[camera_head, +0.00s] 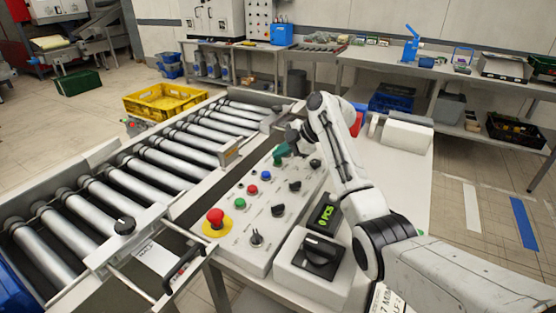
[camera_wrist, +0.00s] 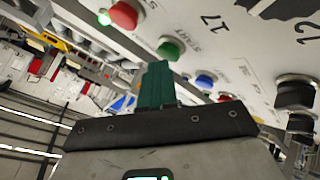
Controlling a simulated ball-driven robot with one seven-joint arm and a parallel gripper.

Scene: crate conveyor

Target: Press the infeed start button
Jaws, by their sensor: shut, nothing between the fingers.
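The sloped light control panel (camera_head: 262,212) stands beside the roller conveyor in the head view. My gripper (camera_head: 279,158) is over its far end, with its green fingers shut and empty. In the wrist view the shut fingers (camera_wrist: 159,66) point at a green button (camera_wrist: 170,48), which has lettering like START beside it. The tips are very close to this button; I cannot tell whether they touch it. A red button (camera_wrist: 124,14) is to its upper left, and a blue button (camera_wrist: 205,81) to its lower right. The lettering naming the infeed is not readable.
A red mushroom button (camera_head: 215,217) on a yellow base is at the panel's near end. Black knobs (camera_head: 278,210) line its right side. The roller conveyor (camera_head: 150,160) runs along the left, with a yellow crate (camera_head: 130,102) beyond it.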

